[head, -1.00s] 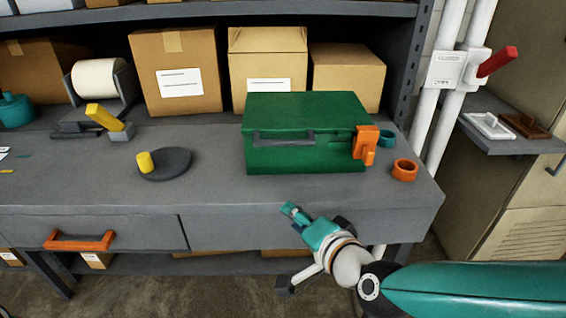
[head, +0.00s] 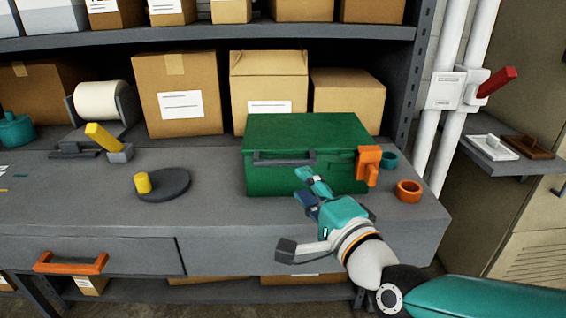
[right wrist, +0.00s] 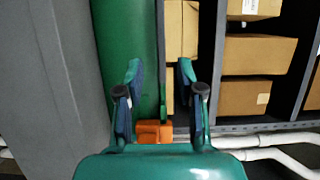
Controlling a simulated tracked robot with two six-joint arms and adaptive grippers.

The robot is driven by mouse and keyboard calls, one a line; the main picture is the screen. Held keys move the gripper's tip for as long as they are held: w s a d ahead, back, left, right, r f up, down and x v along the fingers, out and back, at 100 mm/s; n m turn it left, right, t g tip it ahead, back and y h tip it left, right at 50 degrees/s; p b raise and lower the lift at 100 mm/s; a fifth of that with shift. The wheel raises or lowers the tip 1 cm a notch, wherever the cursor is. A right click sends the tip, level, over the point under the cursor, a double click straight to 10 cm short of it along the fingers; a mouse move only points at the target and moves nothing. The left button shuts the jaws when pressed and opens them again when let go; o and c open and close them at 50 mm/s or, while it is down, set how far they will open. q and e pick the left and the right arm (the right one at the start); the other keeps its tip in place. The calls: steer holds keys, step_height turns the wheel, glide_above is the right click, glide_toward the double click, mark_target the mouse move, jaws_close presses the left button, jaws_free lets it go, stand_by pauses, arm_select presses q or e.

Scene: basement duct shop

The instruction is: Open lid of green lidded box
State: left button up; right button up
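The green lidded box (head: 305,178) stands on the grey workbench with its lid (head: 310,130) closed. A dark grey bar handle (head: 284,158) runs along its front. An orange latch (head: 368,165) is at its front right; it also shows in the right wrist view (right wrist: 152,132), beside the green box (right wrist: 125,50). My left gripper is out of view.
Cardboard boxes (head: 178,95) stand behind the green box under a shelf. An orange ring (head: 409,191) and a teal ring (head: 388,160) lie to its right. A dark disc with a yellow knob (head: 165,184) lies left.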

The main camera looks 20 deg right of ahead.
mark_target(286, 165)
steer(key=w, duration=0.6)
steer(key=w+a, duration=0.1)
steer(key=w, duration=0.2)
steer(key=shift+p, duration=0.4)
jaws_close()
